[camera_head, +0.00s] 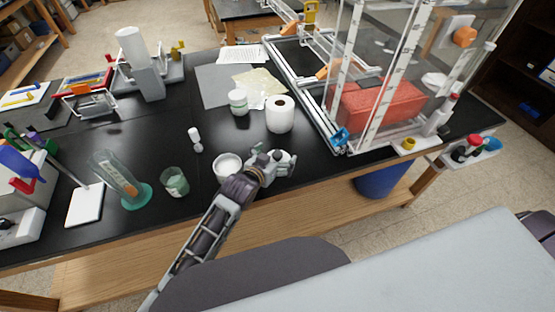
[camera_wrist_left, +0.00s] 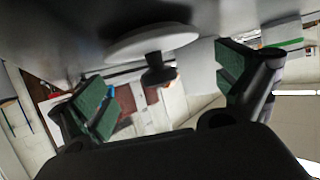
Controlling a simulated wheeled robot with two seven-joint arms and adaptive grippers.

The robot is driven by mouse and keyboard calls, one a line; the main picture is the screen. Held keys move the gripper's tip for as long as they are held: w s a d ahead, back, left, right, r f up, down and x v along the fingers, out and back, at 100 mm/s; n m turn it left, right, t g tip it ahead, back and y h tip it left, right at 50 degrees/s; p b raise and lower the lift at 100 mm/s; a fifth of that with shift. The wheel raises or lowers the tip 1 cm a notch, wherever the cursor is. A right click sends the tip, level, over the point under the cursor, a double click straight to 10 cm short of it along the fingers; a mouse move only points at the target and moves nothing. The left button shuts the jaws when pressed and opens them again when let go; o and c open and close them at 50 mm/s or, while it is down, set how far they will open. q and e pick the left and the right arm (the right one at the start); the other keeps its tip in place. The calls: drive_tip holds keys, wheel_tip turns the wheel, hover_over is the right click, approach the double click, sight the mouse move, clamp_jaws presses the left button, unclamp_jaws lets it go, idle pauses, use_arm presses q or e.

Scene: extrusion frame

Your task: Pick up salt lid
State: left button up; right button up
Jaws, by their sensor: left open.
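The salt lid appears as a white round disc with a dark knob in the left wrist view (camera_wrist_left: 150,44), and its white top shows in the head view (camera_head: 283,156) near the front edge of the black table. My left gripper (camera_head: 274,160) is at the lid, low over the table, and partly hides it. In the left wrist view my left gripper (camera_wrist_left: 165,88) is open, its green-padded fingers apart on either side of the knob, with visible gaps. An open white round container (camera_head: 228,166) stands just left of the gripper. My right gripper is not in view.
A white paper roll (camera_head: 280,114) and a white jar (camera_head: 238,102) stand behind the gripper. A small white bottle (camera_head: 195,139), a green jar (camera_head: 175,182) and a tilted clear cylinder (camera_head: 119,179) are to the left. A clear-walled frame (camera_head: 365,75) stands at right.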

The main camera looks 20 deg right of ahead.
sight(278, 154)
use_arm(q)
drive_tip(key=shift+w+d+f, duration=0.25)
drive_tip(key=shift+w+d, duration=0.15)
drive_tip(key=shift+d, duration=0.05)
drive_tip(key=shift+c, duration=0.4)
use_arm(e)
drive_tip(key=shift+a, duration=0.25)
use_arm(q)
drive_tip(key=c, duration=0.8)
drive_tip(key=shift+r, duration=0.15)
drive_tip(key=shift+c, duration=0.3)
drive_tip(key=shift+r, duration=0.65)
wheel_tip(278, 154, up, 7)
drive_tip(key=shift+f, duration=0.1)
drive_tip(key=shift+r, duration=0.75)
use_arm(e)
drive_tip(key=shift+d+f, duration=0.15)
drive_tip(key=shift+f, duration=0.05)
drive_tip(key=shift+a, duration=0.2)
